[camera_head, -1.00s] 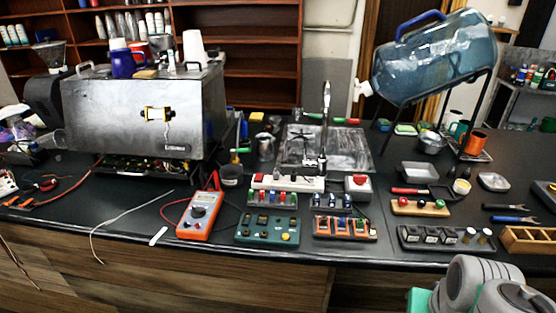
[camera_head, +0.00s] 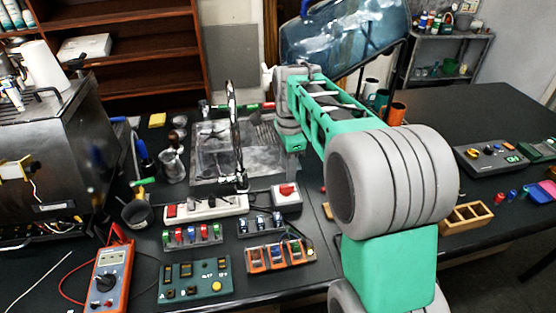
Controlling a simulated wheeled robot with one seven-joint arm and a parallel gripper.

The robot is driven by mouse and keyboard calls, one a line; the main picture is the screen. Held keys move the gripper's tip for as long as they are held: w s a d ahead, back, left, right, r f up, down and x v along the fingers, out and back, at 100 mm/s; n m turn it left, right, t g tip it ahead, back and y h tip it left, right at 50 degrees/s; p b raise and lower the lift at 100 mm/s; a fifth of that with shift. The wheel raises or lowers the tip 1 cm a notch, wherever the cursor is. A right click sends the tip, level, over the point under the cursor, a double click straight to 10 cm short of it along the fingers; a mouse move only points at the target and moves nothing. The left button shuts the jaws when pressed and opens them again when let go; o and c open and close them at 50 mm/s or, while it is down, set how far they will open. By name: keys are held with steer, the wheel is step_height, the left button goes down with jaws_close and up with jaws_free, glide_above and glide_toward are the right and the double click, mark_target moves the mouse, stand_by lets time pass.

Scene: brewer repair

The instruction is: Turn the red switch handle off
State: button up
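My gripper (camera_head: 292,167) hangs pointing down at the end of my green and grey arm, above and slightly behind the red handle in the picture. A gap shows between the gripper and the handle. The fingers are small and seen from behind, so their opening cannot be made out. Nothing is visibly held.
A metal sink with a tall faucet (camera_head: 232,120) lies behind the strip. Switch blocks (camera_head: 280,256) and an orange multimeter (camera_head: 111,278) lie in front. A tilted water bottle (camera_head: 345,40) stands behind my arm. A steel brewer (camera_head: 50,150) is at left.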

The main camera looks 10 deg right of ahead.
mark_target(286, 186)
steer(key=shift+m, duration=0.4)
steer(key=f, duration=0.2)
steer(key=f+p, duration=0.1)
steer(key=f, duration=0.2)
steer(key=w+f, duration=0.1)
steer(key=f, duration=0.1)
steer(key=shift+f, duration=0.3)
jaws_close()
